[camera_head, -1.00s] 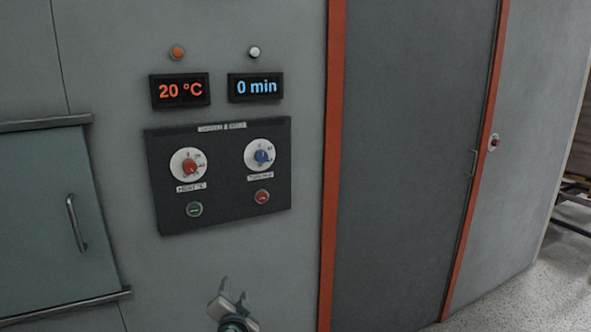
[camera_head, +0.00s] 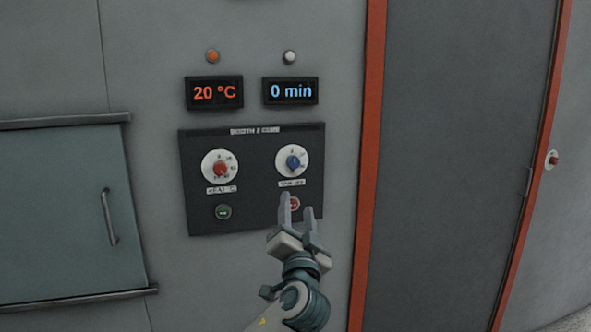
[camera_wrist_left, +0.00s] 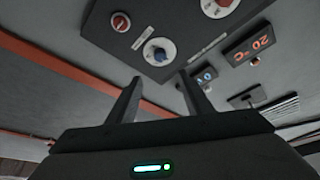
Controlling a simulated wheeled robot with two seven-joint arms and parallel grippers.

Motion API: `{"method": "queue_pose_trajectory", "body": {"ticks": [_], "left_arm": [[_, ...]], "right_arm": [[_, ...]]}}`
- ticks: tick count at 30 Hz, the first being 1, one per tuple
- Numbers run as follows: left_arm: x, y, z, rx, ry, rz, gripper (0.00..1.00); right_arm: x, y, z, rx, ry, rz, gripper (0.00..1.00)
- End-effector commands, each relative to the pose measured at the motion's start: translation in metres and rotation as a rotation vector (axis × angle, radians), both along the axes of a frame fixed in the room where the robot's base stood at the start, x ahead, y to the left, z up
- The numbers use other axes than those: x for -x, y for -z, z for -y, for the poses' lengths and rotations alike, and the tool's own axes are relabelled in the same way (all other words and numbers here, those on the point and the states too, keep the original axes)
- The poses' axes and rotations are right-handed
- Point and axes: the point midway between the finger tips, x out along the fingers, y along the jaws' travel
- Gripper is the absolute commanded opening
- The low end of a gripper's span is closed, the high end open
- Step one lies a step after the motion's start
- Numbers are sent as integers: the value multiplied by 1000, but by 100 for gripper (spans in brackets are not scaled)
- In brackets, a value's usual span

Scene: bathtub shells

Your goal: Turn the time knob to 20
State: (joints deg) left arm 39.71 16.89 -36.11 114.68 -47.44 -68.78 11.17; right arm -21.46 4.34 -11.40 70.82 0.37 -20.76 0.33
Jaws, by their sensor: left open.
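The time knob (camera_head: 293,163) is blue on a white round dial, at the right of the dark control panel (camera_head: 258,215). The blue display (camera_head: 291,91) above it reads 0 min. My left gripper (camera_head: 297,205) is open and empty, just below the time knob, with its fingers in front of the panel's lower right. One finger is beside the red button (camera_head: 294,203) and partly covers it. In the left wrist view the blue knob (camera_wrist_left: 159,55) lies beyond the open fingers (camera_wrist_left: 160,92), apart from them. My right gripper is out of view.
A red heat knob (camera_head: 220,168) and a green button (camera_head: 223,212) are on the panel's left. The orange display (camera_head: 214,93) reads 20 °C. A handled hatch (camera_head: 60,210) is at the left, and an orange-framed door (camera_head: 455,170) is at the right.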

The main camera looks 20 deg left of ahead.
Motion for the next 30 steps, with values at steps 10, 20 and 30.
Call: {"method": "queue_pose_trajectory", "body": {"ticks": [10, 20, 30], "left_arm": [[-35, -14, -13, -3, -3, -1, 46], [-88, -32, -32, -4, -3, -2, 46], [-137, -47, -49, -3, -2, -2, 46]], "right_arm": [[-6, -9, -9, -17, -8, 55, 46], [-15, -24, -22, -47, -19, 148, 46], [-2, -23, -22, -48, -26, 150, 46]]}}
